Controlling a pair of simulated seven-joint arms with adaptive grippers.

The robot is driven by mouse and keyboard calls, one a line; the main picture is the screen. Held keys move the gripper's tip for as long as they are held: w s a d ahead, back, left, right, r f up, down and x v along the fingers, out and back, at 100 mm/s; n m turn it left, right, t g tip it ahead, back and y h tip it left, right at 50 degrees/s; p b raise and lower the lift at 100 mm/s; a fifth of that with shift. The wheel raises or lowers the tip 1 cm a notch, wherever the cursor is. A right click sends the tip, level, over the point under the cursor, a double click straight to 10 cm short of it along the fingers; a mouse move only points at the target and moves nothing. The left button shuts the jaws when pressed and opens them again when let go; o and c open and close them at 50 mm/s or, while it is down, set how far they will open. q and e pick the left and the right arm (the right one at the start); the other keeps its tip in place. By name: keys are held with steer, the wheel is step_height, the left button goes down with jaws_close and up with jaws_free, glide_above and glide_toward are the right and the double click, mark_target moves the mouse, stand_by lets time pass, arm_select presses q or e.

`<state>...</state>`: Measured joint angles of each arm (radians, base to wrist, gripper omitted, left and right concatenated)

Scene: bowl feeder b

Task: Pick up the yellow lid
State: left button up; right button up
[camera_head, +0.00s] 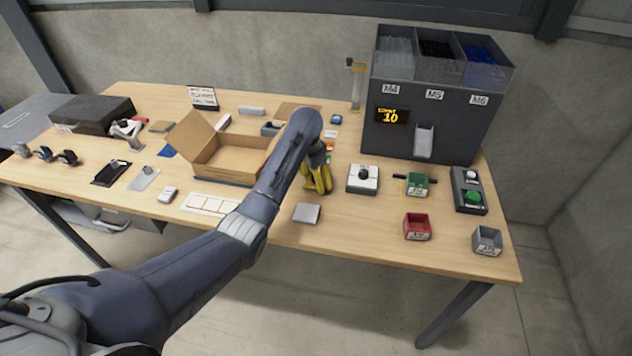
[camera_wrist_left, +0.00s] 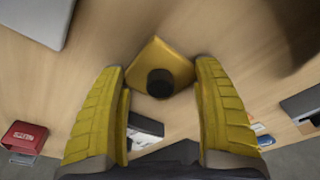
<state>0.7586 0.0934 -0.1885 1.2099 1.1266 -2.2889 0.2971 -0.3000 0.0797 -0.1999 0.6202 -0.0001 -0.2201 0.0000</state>
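The yellow lid (camera_wrist_left: 176,59) is a square plate with a round black knob (camera_wrist_left: 160,83), seen in the left wrist view on the wooden table. My left gripper (camera_wrist_left: 158,70) has its two yellow fingers spread apart, one to each side of the lid, with the knob between them. How far the fingertips are above the lid is hard to tell. In the head view my left gripper (camera_head: 318,184) points down at the middle of the table and the lid is not seen. My right gripper is not in view.
An open cardboard box (camera_head: 235,158) is left of my arm. A grey square plate (camera_head: 306,213) lies in front of the gripper. To the right stand a white button box (camera_head: 363,179), green bin (camera_head: 417,186), red bin (camera_head: 417,228), grey bin (camera_head: 487,241) and dark dispenser (camera_head: 420,100).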

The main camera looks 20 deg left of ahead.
arm_select(q)
steer(key=c, duration=0.6)
steer(key=shift+r, duration=0.1)
